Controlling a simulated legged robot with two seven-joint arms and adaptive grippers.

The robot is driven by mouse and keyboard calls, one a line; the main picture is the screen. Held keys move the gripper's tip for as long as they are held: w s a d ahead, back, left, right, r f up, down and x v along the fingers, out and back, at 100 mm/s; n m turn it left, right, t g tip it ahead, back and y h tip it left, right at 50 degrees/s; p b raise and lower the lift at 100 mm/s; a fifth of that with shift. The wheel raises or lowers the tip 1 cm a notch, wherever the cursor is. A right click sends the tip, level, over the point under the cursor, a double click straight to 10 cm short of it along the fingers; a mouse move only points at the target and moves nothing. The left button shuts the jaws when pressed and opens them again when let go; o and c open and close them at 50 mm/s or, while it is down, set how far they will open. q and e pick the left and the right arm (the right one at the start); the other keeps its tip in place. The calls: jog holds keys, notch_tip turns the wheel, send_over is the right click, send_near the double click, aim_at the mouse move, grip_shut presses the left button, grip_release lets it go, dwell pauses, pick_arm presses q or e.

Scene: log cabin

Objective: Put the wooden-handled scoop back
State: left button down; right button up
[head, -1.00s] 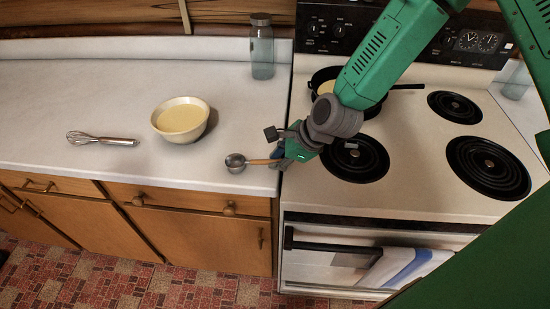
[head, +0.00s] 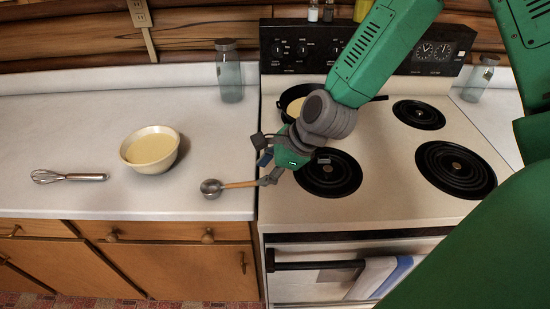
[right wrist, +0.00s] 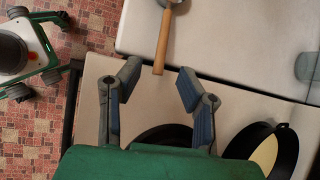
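The scoop (head: 211,187) has a round metal bowl and a wooden handle (head: 240,184). It lies on the white counter near its front right corner, with the handle pointing right toward the stove. My right gripper (head: 268,172) is low at the handle's end. In the right wrist view the two fingers (right wrist: 160,75) are spread apart. The end of the wooden handle (right wrist: 163,42) reaches between the fingertips, with gaps on both sides. My left gripper is not in view.
A bowl of pale yellow batter (head: 150,151) and a whisk (head: 70,177) are on the counter (head: 90,120) to the left. A glass jar (head: 229,72) stands at the back. A black pan (head: 289,97) sits on the stove (head: 385,165), behind my right gripper.

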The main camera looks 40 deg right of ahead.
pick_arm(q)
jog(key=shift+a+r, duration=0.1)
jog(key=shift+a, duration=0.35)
pick_arm(e)
jog(key=v, duration=0.3)
jog(key=a+v, duration=0.1)
jog(key=v, duration=0.1)
jog(key=shift+s+d+r, duration=0.1)
jog(key=shift+s+r, duration=0.1)
jog(key=shift+r, duration=0.1)
